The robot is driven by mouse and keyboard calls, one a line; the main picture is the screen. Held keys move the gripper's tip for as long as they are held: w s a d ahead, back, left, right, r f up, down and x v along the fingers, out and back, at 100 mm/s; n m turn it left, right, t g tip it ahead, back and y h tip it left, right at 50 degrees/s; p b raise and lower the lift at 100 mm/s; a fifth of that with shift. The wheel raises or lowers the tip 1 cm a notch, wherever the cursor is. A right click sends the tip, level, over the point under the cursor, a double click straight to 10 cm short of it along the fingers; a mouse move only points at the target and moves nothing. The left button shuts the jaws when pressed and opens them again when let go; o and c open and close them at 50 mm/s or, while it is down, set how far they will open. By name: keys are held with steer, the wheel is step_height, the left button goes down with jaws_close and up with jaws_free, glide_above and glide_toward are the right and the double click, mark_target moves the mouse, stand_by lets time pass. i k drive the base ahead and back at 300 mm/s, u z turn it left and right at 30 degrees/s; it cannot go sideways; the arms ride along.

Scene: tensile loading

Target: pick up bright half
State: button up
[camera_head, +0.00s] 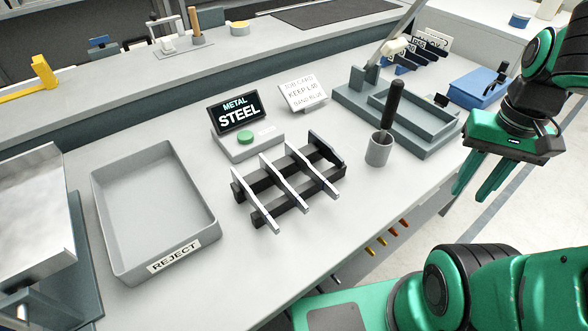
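No piece is plainly marked as the bright half. A black rack (291,205) stands on the bench. I cannot tell which is a half or which is brightest. My green gripper (470,197) hangs at the right, fingers down and apart, with nothing between them. It is well away from the rack, beyond the bench's front edge.
A grey REJECT tray (101,217) is left of the rack. Behind are a STEEL display (238,113) with a green button and a card (303,92). A cup (379,150) holding a black-handled tool and a grey fixture (447,137) stand right. Bench front is clear.

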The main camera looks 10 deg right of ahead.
mark_target(303, 163)
steer(key=k, duration=0.75)
steer(key=z, duration=0.8)
